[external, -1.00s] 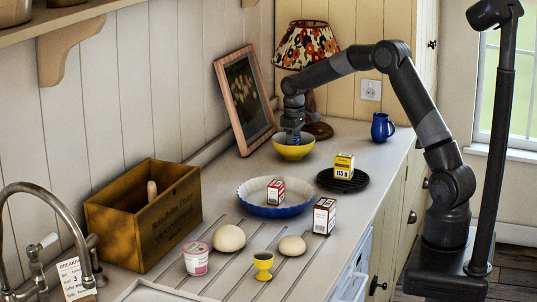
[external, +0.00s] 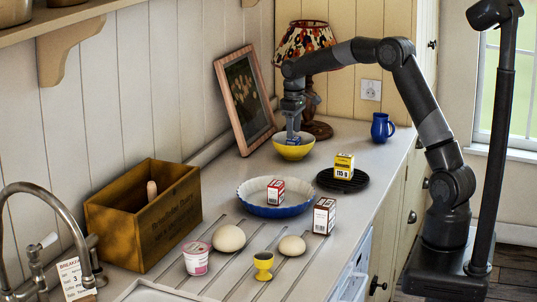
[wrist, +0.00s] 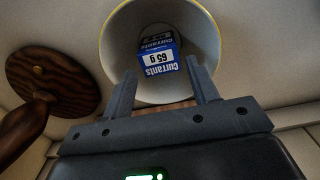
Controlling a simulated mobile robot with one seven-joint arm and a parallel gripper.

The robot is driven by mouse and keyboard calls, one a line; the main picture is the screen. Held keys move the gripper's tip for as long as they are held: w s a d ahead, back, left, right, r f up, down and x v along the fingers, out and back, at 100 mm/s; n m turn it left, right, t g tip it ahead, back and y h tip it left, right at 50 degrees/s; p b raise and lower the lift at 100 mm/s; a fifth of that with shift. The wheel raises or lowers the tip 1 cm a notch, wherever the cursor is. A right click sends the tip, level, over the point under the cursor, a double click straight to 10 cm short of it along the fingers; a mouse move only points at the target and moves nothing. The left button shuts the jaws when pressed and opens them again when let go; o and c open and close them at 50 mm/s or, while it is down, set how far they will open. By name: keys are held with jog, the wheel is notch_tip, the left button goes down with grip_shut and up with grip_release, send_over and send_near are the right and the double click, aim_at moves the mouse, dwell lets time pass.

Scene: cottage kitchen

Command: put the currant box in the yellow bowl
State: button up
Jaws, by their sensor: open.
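The blue and white currant box (wrist: 158,55) lies inside the yellow bowl (external: 293,153), as the wrist view shows. The bowl's pale inside and yellow rim also fill the upper part of the wrist view (wrist: 115,62). My gripper (wrist: 160,84) is open, with its fingers apart and nothing between them. In the external view my gripper (external: 293,133) hangs just above the bowl, pointing down. The box is hard to make out in the external view.
A lamp (external: 305,45) and a framed picture (external: 245,100) stand close behind the bowl.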

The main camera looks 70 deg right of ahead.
notch_tip(320, 180, up, 6)
jog(key=s+a+r+t+h, duration=0.1)
jog(key=s+a+r, duration=0.4)
jog(key=s+a, duration=0.25)
jog(key=s+a+r+t, duration=0.1)
jog(key=s+a+r, duration=0.4)
jog(key=s+a, duration=0.25)
jog(key=s+a+f+t, duration=0.1)
jog(key=s+a+f, duration=0.2)
jog(key=s, duration=0.6)
jog(key=s+a+f+t+y, duration=0.1)
jog(key=s+a, duration=0.4)
jog(key=s, duration=0.5)
jog(key=shift+s+a+f+t, duration=0.15)
jog(key=shift+s+f+t, duration=0.15)
jog(key=shift+f+t, duration=0.55)
